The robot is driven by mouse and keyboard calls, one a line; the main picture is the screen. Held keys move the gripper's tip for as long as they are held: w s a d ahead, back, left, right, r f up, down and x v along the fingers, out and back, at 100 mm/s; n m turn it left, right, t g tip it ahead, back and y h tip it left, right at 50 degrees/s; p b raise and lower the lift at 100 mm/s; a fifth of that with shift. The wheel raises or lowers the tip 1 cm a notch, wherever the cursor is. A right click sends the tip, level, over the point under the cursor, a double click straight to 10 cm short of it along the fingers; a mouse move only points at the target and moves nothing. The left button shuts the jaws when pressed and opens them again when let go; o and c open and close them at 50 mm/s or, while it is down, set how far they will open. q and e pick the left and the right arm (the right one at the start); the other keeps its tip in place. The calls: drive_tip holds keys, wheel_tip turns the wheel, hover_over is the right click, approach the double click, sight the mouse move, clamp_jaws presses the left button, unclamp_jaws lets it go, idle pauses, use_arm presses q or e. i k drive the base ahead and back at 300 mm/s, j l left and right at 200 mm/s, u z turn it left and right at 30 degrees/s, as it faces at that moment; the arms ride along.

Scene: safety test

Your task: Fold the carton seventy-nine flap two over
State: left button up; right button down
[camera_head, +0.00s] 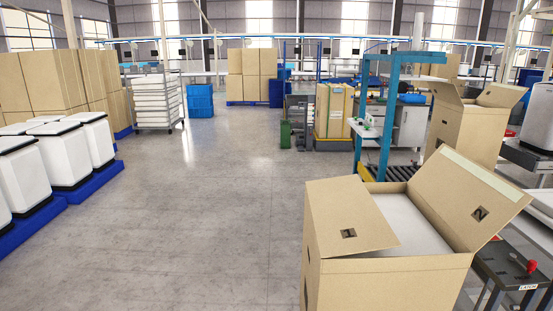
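A large brown carton (390,285) stands open at the lower right, nearest to me. A white item (412,222) fills the inside between the flaps. A second open carton (465,130) stands behind it at the right with its flaps spread. Neither of my grippers is in view.
A grey side table (505,265) with a red-handled tool (525,263) stands right of the near carton. A blue frame (390,115) and roller conveyor stand behind it. White bins on blue pallets (35,220) line the left. The middle floor (200,220) is clear.

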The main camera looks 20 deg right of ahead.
sight(475, 202)
drive_tip(key=z, duration=0.4)
drive_tip(key=l+z, duration=0.15)
drive_tip(key=z, duration=0.2)
drive_tip(key=k+l+z, duration=0.1)
drive_tip(key=z, duration=0.3)
drive_tip(key=l+z, duration=0.1)
drive_tip(key=z, duration=0.3)
